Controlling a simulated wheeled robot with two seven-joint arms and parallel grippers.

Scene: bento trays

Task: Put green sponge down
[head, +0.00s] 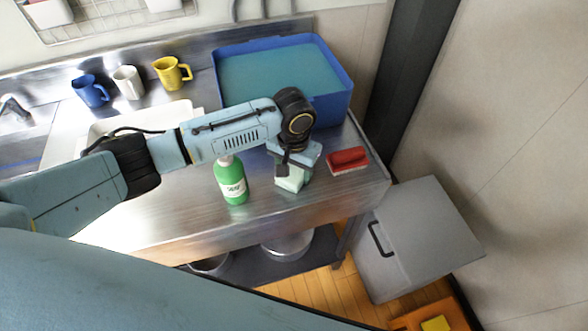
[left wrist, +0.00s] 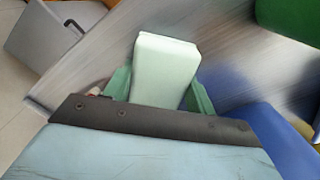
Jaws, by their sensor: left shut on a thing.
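The pale green sponge (head: 291,182) is at the counter's right part, between the green bottle and the red brush. My left gripper (head: 297,171) points down and is shut on it. In the left wrist view the sponge (left wrist: 165,68) sticks out between the two green fingers of the gripper (left wrist: 160,92). The gripper hides the sponge's upper part in the head view. The sponge's lower end is at or just above the steel counter (head: 160,215); I cannot tell whether it touches. My right gripper is not in view.
A green bottle (head: 231,181) stands left of the sponge and a red brush (head: 348,160) lies to its right. A blue tub (head: 335,107) stands behind. Blue, white and yellow mugs (head: 172,73) are at the back left. The counter's front strip is clear. A grey bin (head: 425,235) stands right.

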